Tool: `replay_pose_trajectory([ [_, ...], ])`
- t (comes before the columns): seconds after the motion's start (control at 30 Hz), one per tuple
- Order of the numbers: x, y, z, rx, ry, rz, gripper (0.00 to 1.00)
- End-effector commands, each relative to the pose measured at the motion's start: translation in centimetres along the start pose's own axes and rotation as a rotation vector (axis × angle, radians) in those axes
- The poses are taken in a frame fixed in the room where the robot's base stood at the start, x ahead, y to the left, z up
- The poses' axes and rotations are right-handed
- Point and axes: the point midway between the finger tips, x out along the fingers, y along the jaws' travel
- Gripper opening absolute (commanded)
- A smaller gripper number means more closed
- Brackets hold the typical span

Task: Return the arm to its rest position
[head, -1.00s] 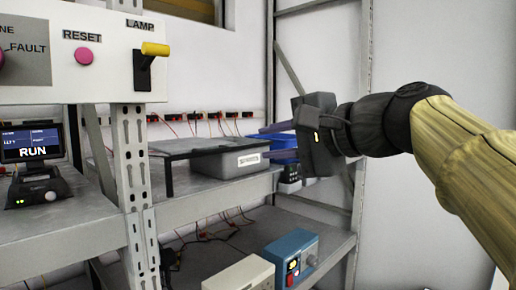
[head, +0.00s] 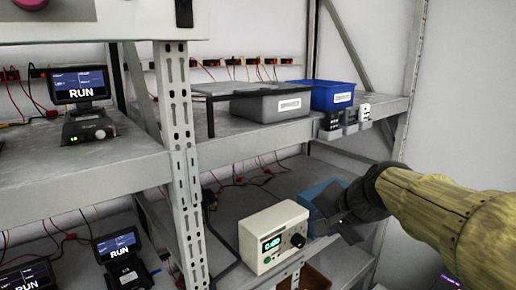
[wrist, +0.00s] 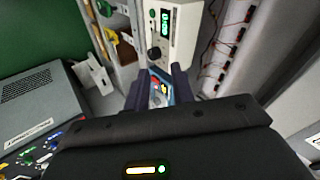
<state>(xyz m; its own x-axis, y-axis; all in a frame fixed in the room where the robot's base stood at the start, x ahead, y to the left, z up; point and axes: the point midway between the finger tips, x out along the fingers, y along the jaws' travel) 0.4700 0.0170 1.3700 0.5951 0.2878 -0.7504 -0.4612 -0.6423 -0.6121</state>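My arm reaches in from the right of the head view. My dark gripper (head: 338,212) is low, in front of the lower shelf and partly over the blue instrument box (head: 318,198). In the wrist view the two dark fingers of my gripper (wrist: 158,78) stand apart. The blue box (wrist: 158,92) shows in the gap between them, seemingly beyond the tips; I cannot tell whether anything touches. I see nothing held.
A cream meter (head: 274,238) with a green display stands left of my gripper on the lower shelf. A grey bin (head: 270,107) and a blue bin (head: 334,96) are on the upper shelf. A perforated rack post (head: 181,150) stands left. The wall side at right looks clear.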

Motion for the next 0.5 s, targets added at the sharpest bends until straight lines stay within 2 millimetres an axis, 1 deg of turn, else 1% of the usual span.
replay_pose_trajectory([
  [0.03, 2.0, 2.4, 1.2, -0.052, -0.020, 0.069, 0.24],
  [0.07, 3.0, 3.9, 1.8, -0.092, -0.029, 0.108, 0.24],
  [0.1, 4.2, 5.8, 2.8, -0.147, -0.045, 0.158, 0.24],
  [0.17, 5.9, 8.7, 4.4, -0.241, -0.076, 0.232, 0.24],
  [0.2, 6.8, 10.6, 5.5, -0.308, -0.099, 0.277, 0.24],
  [0.3, 8.5, 15.2, 8.5, -0.487, -0.172, 0.370, 0.24],
  [0.4, 9.3, 18.6, 11.0, -0.640, -0.239, 0.424, 0.24],
  [0.5, 9.6, 20.5, 12.4, -0.729, -0.280, 0.446, 0.24],
])
